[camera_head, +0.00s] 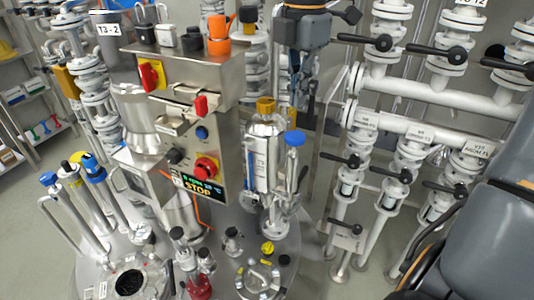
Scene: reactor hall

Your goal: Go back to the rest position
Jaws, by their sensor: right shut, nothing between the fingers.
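My right arm's dark grey links fill the lower right of the head view. A black part of my right gripper (408,294) shows at the bottom edge there, mostly cut off, close to my arm. It is shut and holds nothing. It is apart from the reactor equipment and the valves.
White pipes with black-handled valves (405,165) line the right. A shelf (38,125) stands far left. Floor shows between lid and arm.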

